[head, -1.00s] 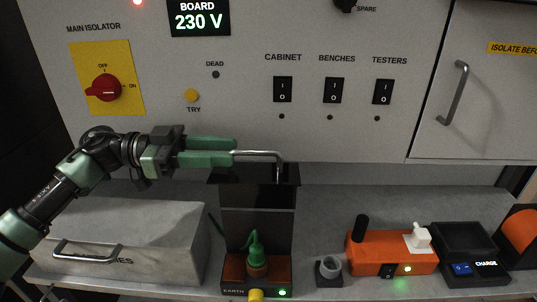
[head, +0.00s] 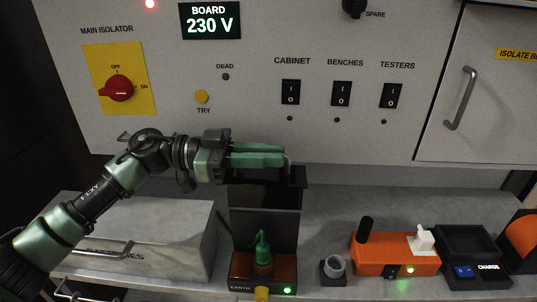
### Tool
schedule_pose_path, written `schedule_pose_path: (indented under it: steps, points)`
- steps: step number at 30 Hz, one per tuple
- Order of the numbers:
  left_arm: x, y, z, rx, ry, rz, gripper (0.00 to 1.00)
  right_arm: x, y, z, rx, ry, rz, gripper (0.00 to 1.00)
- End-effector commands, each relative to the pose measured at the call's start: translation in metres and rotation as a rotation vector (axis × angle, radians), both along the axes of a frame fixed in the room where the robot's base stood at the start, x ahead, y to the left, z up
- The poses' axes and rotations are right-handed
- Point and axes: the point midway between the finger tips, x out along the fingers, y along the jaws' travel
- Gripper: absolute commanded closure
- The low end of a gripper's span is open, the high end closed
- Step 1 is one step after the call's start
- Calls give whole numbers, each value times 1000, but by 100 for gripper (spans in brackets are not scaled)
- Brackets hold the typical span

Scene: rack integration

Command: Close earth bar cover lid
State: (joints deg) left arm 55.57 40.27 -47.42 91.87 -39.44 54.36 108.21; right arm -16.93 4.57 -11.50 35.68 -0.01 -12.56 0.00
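The earth bar box (head: 275,268), labelled EARTH, sits at the front of the bench with a green plug-like piece on it and a green light. Its dark cover lid (head: 265,228) stands upright behind it, with a dark top edge piece. A thin metal handle (head: 288,172) rises from the top of the lid. My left gripper (head: 283,156) comes in from the left at the lid top. Its green fingers lie close together over the handle's bar, hiding most of it; only the right end shows. My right gripper is out of view.
A grey case (head: 150,228) with a handle stands on the left. A small grey cup (head: 334,267), an orange unit (head: 395,252) and a black charger (head: 472,245) stand to the right. The panel with switches (head: 341,95) rises behind.

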Motion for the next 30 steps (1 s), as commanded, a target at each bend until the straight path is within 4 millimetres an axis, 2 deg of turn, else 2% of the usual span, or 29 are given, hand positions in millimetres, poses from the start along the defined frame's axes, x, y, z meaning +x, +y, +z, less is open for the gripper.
schedule_pose_path:
  steps: [30]
  points:
    - [0,0,1,0,-4,-1,100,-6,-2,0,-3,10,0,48]
